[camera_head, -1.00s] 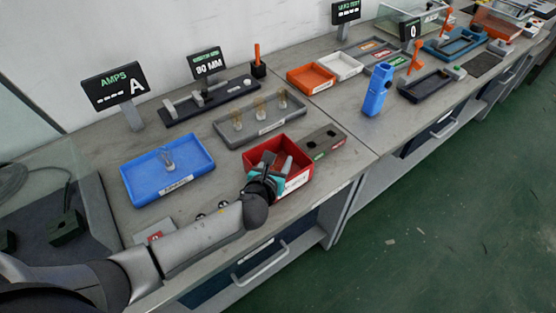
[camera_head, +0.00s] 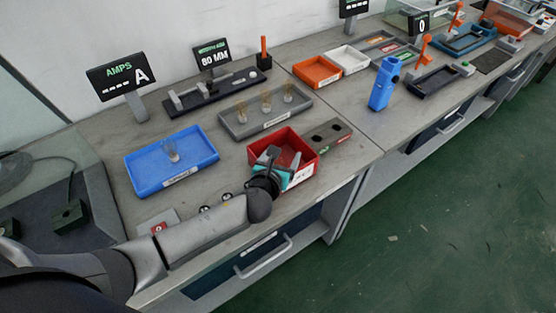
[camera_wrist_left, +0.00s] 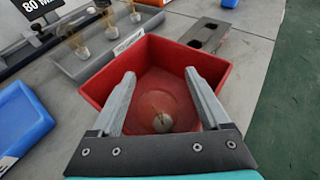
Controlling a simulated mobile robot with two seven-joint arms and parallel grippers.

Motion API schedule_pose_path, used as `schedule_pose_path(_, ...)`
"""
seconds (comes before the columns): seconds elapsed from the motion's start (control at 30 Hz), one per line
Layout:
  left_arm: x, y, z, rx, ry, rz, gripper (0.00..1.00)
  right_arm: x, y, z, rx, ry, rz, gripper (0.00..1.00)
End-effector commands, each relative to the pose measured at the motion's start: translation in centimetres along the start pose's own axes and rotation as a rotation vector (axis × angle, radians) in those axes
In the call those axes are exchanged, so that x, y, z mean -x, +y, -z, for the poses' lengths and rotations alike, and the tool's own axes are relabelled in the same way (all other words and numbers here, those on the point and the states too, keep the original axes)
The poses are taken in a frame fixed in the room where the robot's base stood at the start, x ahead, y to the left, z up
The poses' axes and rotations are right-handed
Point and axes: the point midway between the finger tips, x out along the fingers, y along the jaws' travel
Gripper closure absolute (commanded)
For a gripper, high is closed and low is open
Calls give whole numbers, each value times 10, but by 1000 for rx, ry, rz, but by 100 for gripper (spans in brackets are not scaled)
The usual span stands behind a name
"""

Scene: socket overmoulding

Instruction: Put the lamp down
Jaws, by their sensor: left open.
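My left gripper (camera_head: 282,158) is open over the red bin (camera_head: 312,163), its fingers reaching over or into it. In the left wrist view the two fingers (camera_wrist_left: 160,76) stand wide apart with nothing between their tips. A lamp (camera_wrist_left: 162,122) lies on the floor of the red bin (camera_wrist_left: 235,77), seen nearly end-on with a pale base, close to the near wall and below the fingers. Whether a fingertip touches the bin cannot be told. My right gripper is not in view.
A grey tray (camera_head: 240,128) with several upright lamps stands behind the red bin. A dark two-hole block (camera_head: 329,134) is right of it. A blue upright device (camera_head: 383,84) stands farther right. The bench edge is close in front of the bin.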

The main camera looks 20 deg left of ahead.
Motion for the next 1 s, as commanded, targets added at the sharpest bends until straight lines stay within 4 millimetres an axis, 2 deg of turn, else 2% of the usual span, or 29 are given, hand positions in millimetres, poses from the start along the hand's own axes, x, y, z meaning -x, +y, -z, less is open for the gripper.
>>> schedule_pose_path(0.1,6,-1,-13,0,0,3,17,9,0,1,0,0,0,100)
schedule_pose_path(0.17,16,-1,-9,-2,3,4,17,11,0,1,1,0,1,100)
schedule_pose_path(0.6,100,0,-9,0,2,2,17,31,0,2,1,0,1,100)
schedule_pose_path(0.8,120,0,-9,0,0,0,17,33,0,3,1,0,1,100)
schedule_pose_path(1.0,124,0,-9,0,-1,0,17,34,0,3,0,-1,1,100)
